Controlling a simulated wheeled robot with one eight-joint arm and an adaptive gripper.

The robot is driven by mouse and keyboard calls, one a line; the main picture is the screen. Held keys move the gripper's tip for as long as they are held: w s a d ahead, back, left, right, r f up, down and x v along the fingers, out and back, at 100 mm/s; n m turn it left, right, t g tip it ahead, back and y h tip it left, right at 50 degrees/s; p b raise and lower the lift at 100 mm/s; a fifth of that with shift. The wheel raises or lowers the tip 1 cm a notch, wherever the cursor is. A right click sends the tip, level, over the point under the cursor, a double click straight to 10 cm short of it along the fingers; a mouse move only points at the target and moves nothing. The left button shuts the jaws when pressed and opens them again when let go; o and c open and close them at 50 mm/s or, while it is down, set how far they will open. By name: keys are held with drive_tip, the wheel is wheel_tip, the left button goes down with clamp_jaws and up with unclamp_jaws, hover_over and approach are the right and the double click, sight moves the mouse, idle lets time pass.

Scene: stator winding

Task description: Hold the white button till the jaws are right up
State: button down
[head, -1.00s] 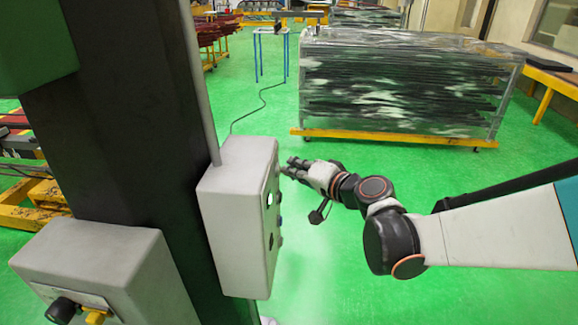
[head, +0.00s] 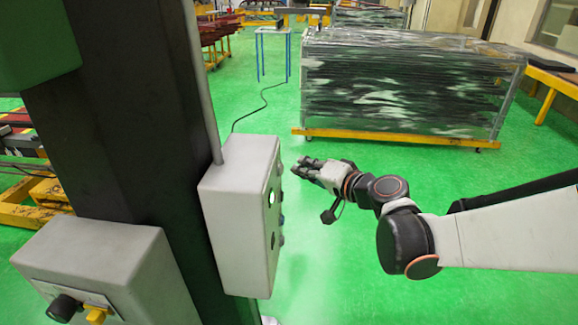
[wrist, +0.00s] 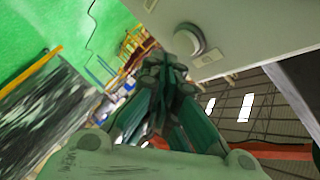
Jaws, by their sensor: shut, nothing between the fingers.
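The white button (head: 271,198) shows as a bright spot on the right-hand face of a grey control box, which is seen nearly edge-on in the head view. My gripper (head: 299,169) is shut and empty, just right of that face, with a small gap between. In the wrist view my shut fingers (wrist: 165,72) point toward the box, and a pale round button (wrist: 188,41) in a collar stands just beyond the tips. I cannot tell for certain which button this is. I cannot make out the jaws in either view.
The control box (head: 237,222) is mounted on a dark column (head: 125,140). A second box (head: 100,265) with a black knob and a yellow switch is at lower left. A wrapped stack (head: 405,85) on a yellow base stands behind. The green floor around my arm is clear.

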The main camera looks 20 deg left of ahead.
drive_tip(key=shift+w+d, duration=0.25)
drive_tip(key=shift+d, duration=0.85)
drive_tip(key=shift+w+d, duration=0.25)
drive_tip(key=shift+d, duration=0.8)
